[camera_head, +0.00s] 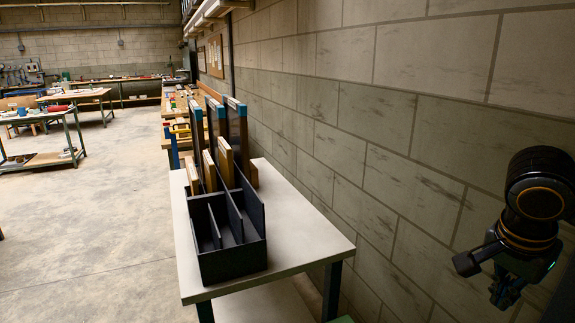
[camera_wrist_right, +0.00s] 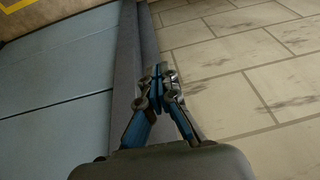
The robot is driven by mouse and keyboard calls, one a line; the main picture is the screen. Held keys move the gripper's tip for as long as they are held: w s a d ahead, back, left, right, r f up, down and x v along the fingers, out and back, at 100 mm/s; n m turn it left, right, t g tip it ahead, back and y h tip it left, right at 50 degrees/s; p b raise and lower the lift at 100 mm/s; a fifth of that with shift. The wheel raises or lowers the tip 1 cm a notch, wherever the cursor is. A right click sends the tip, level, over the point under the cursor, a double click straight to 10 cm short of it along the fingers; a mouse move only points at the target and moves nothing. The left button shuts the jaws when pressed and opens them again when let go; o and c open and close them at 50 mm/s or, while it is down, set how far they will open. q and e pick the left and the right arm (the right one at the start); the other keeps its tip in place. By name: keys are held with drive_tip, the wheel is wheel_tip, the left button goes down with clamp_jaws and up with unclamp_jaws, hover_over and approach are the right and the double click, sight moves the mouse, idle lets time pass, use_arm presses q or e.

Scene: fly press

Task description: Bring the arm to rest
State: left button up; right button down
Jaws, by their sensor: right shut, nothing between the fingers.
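My right gripper (camera_head: 503,291) hangs at the lower right of the head view, in front of the block wall and clear of the table. In the right wrist view the right gripper (camera_wrist_right: 158,88) has its blue and grey fingers together with nothing between them. Part of my right arm shows above the gripper at the right edge of the head view. My left gripper is not in either view.
A pale table (camera_head: 290,258) stands in the middle, holding a dark divided rack (camera_head: 232,262) with upright panels behind it. The block wall (camera_head: 400,130) runs close along the right. Open concrete floor (camera_head: 90,240) lies to the left, with workbenches (camera_head: 85,95) farther back.

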drive_tip(key=s+d+f+n, duration=0.2)
drive_tip(key=s+d+f, duration=0.3)
drive_tip(key=d+f, duration=0.3)
drive_tip(key=s+d+f+n, duration=0.2)
drive_tip(key=s+d+f, duration=0.35)
drive_tip(key=f, duration=0.45)
drive_tip(key=s+a+f+n+y, duration=0.1)
drive_tip(key=s+a+f+n, duration=0.3)
drive_tip(key=f, duration=0.4)
drive_tip(key=s+a+f+n, duration=0.2)
drive_tip(key=s+a+f, duration=0.2)
drive_tip(key=a+f, duration=0.25)
drive_tip(key=w+a+f+n+t+y, duration=0.15)
drive_tip(key=a+n, duration=0.35)
drive_tip(key=a, duration=1.2)
wheel_tip(320, 180, down, 26)
drive_tip(key=s+g+p, duration=0.2)
drive_tip(key=s, duration=0.1)
drive_tip(key=s+d+f+p, duration=0.2)
drive_tip(key=s+d+f, duration=0.1)
drive_tip(key=s+f, duration=0.9)
drive_tip(key=s, duration=0.3)
drive_tip(key=shift+d+g, duration=0.3)
drive_tip(key=shift+g, duration=0.05)
